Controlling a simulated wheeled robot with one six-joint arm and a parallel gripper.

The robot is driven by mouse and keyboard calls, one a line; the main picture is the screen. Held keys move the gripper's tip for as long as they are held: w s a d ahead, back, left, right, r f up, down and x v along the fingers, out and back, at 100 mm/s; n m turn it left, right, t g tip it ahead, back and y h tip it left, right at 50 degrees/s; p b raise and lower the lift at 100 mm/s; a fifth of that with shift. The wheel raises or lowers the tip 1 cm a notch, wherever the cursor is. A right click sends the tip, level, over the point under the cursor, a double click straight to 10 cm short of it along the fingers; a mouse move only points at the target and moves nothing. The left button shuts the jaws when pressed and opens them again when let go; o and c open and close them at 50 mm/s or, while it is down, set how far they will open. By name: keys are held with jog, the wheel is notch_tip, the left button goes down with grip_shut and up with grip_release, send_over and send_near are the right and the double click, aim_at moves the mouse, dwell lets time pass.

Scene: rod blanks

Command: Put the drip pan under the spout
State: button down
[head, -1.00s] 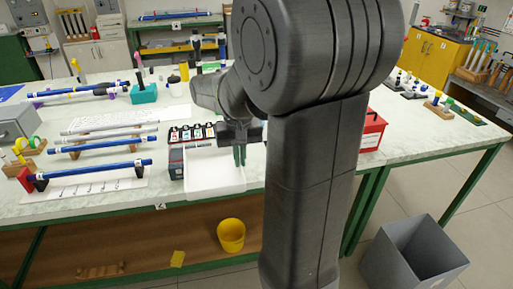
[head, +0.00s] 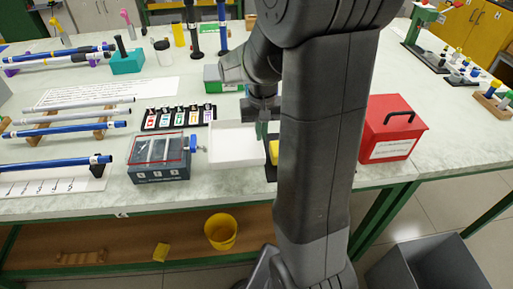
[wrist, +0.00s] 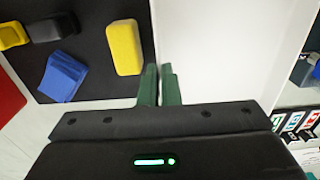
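The drip pan, a shallow white tray (head: 237,142), is right of a grey tank with a clear top (head: 158,160). A blue tap (head: 195,143), which appears to be the spout, sticks out from the tank's right side. The pan's left edge is close beside the tap; I cannot tell whether it is underneath. My gripper (head: 262,130) is at the pan's right edge. In the wrist view the green fingers of my gripper (wrist: 159,85) are close together on the wall of the pan (wrist: 215,50). I cannot tell whether the pan touches the table.
A black mat (wrist: 90,75) beside the pan holds a yellow sponge (wrist: 124,47) and a blue cloth (wrist: 63,76). A red box (head: 392,128) stands to the right. A rack of small labelled items (head: 180,116) is behind the tank. A yellow bucket (head: 221,231) is below.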

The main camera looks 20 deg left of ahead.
aim_at(261, 146)
jog(key=shift+f, duration=2.85)
jog(key=shift+f+b, duration=0.2)
jog(key=shift+b, duration=0.15)
jog(key=c, duration=1.6)
grip_release()
jog(key=shift+c, duration=0.2)
jog(key=shift+r, duration=0.1)
notch_tip(261, 146, up, 12)
jog(key=shift+r+p, duration=0.1)
jog(key=shift+p, duration=0.7)
